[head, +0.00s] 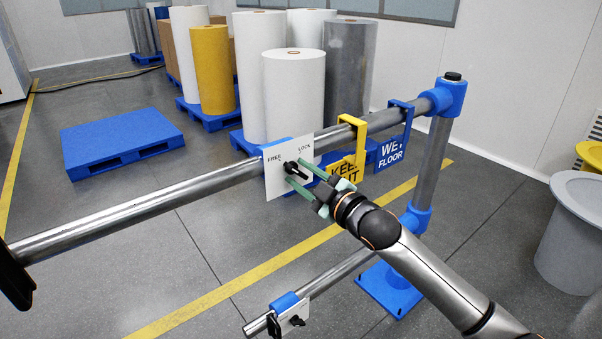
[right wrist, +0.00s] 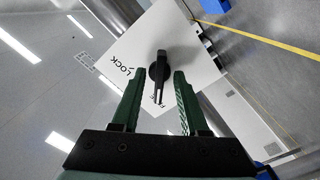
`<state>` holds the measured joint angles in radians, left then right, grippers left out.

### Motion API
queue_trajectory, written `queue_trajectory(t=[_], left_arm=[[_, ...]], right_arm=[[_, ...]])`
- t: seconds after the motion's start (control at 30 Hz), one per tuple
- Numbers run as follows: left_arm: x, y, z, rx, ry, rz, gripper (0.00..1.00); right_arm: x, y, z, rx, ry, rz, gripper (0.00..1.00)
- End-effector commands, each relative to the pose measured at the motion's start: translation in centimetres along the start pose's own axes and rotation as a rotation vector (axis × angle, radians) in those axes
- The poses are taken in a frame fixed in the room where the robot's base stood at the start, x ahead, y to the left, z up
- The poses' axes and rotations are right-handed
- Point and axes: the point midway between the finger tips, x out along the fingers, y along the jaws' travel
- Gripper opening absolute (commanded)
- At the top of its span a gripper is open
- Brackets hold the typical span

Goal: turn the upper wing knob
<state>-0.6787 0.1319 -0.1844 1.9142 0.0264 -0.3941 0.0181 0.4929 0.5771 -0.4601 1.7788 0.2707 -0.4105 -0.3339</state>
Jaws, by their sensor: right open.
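The upper wing knob (head: 291,168) is black and sits on a white plate (head: 275,185) marked FREE and LOCK, on the upper rail. My right gripper (head: 297,174) is open at the plate, its green fingers reaching toward the knob from the lower right. In the right wrist view the knob (right wrist: 159,68) shows between the two open fingers (right wrist: 159,72), with a gap on each side. Its long wing points down the picture, close to the partly hidden FREE label. I cannot tell how deep the fingers reach around it.
A second black knob (head: 297,321) is on the lower rail (head: 340,275). A yellow sign (head: 350,150) and a blue WET FLOOR sign (head: 391,150) hang right of the plate. Rolls stand behind. A blue pallet (head: 120,138) lies on the floor at left.

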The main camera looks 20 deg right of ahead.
Motion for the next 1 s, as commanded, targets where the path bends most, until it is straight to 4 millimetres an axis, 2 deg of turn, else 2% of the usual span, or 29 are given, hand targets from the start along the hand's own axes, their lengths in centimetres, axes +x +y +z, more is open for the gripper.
queue_trajectory(t=[0.3, 0.7, 1.0], left_arm=[[-0.01, 0.0, -0.01, 0.0, 0.0, 0.0, 0.0], [-0.01, 0.0, 0.0, -0.001, 0.0, 0.0, 0.0], [-0.01, 0.0, 0.0, -0.001, 0.0, 0.0, 0.0]], right_arm=[[0.25, 0.02, 0.0, -0.001, 0.0, 0.0, 0.44], [0.21, 0.02, 0.01, -0.001, 0.0, 0.0, 0.0], [0.21, 0.01, 0.02, -0.001, 0.0, 0.0, 0.0]])
